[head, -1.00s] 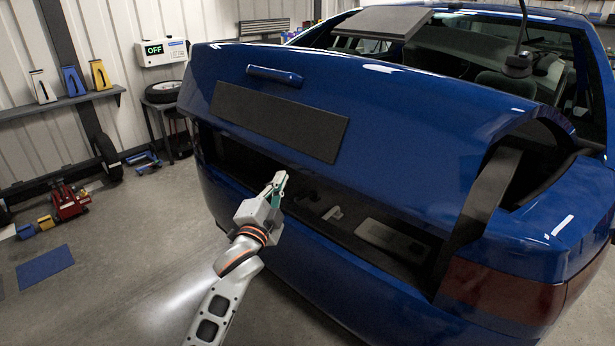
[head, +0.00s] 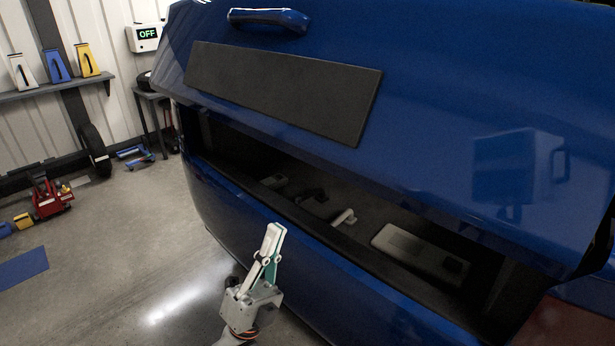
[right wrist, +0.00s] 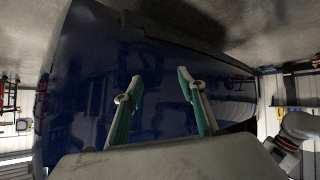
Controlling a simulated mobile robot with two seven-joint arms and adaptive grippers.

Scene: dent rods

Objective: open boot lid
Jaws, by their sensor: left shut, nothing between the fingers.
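The blue boot lid (head: 440,110) is partly raised and fills the upper part of the head view. It has a handle (head: 268,20) and a black plate panel (head: 280,92). A dark gap shows below its lower edge, with the boot opening and its sill (head: 330,235) under it. My left gripper (head: 272,232) is shut and empty, in front of the rear of the car just below the sill, apart from the lid. In the right wrist view, my right gripper (right wrist: 163,82) is open with its fingers apart, before a dark blue car surface (right wrist: 150,60); contact cannot be told.
Inside the boot lie a grey box (head: 420,250) and a small pale object (head: 343,217). A shelf (head: 60,88) with white, blue and yellow stands is on the left wall. A red jack (head: 48,198) stands on the floor. The floor left of the car is mostly free.

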